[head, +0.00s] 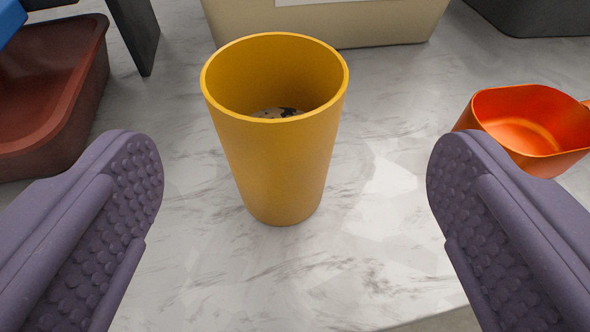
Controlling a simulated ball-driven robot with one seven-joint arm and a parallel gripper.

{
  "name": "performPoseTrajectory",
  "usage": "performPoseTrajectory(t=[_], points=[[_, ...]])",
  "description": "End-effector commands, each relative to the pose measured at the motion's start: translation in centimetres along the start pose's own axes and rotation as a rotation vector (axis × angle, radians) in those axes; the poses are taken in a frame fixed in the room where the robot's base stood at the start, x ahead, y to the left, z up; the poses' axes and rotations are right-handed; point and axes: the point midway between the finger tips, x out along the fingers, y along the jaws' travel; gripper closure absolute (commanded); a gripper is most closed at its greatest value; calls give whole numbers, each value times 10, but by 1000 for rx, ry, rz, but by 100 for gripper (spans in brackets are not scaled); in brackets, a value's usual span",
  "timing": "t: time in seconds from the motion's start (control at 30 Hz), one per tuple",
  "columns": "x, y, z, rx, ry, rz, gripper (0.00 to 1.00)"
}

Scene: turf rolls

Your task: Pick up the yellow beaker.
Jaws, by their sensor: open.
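The yellow beaker (275,165) stands upright on a white marbled surface, in the upper middle of the head view. Its mouth is open, and something small, black and white, lies at the bottom inside. My gripper (295,165) is open, with one purple padded finger at the left and one at the right. The beaker is between and a little beyond the fingertips, nearer the left one. Neither finger touches it.
A reddish-brown tray (95,75) is at the upper left, with a blue thing (10,20) above it. An orange-red cup (535,125) stands close behind the right finger. A beige bin (330,28) is behind the beaker. The marbled surface (290,275) is clear in front, its edge at lower right.

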Motion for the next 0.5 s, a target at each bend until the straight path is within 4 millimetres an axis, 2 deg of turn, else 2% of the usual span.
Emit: performPoseTrajectory(t=[0.4, 0.5], points=[[63, -8, 1, 1, 3, 0, 8], [70, -8, 0, 1, 3, -1, 8]])
